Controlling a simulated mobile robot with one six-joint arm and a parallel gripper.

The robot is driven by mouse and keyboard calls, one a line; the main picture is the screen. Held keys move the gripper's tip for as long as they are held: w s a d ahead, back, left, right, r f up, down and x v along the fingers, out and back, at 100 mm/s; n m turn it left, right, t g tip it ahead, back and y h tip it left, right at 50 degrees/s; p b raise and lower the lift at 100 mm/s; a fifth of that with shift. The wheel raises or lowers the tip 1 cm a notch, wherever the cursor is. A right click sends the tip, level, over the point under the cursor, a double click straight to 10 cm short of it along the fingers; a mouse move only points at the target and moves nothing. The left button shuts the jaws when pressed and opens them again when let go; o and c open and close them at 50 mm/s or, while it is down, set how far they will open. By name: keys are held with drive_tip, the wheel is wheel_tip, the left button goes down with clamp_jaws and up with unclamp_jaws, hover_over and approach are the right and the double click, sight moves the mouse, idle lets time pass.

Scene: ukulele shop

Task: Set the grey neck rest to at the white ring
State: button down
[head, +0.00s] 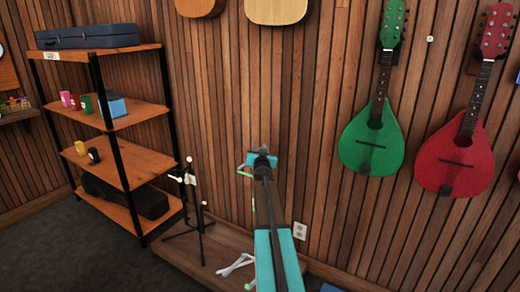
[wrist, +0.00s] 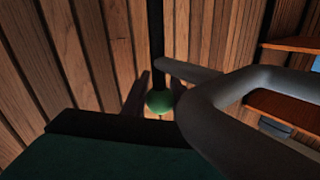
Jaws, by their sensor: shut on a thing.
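My gripper (head: 258,160) is up in front of the slatted wall, right of a black stand (head: 200,222) in the head view. A thick grey curved bar, which looks like the neck rest (wrist: 205,110), fills the right of the wrist view, close to the camera, beside a dark teal part of my gripper. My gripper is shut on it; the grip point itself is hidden. A green ball (wrist: 160,102) shows beyond it below a thin black rod.
A wooden shelf unit (head: 120,176) with mugs and cases stands left of the stand. Green (head: 369,138) and red (head: 455,164) instruments hang on the wall at right. White crossed pieces (head: 236,265) lie on the low wooden platform (head: 218,243).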

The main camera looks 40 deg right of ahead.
drive_tip(key=shift+w+a+r, duration=0.1)
drive_tip(key=shift+w, duration=0.05)
drive_tip(key=c, duration=1.4)
unclamp_jaws()
drive_tip(key=shift+c, duration=0.2)
drive_tip(key=shift+s, duration=0.2)
drive_tip(key=v, duration=1.3)
drive_tip(key=shift+s+a, duration=0.15)
drive_tip(key=shift+a, duration=0.15)
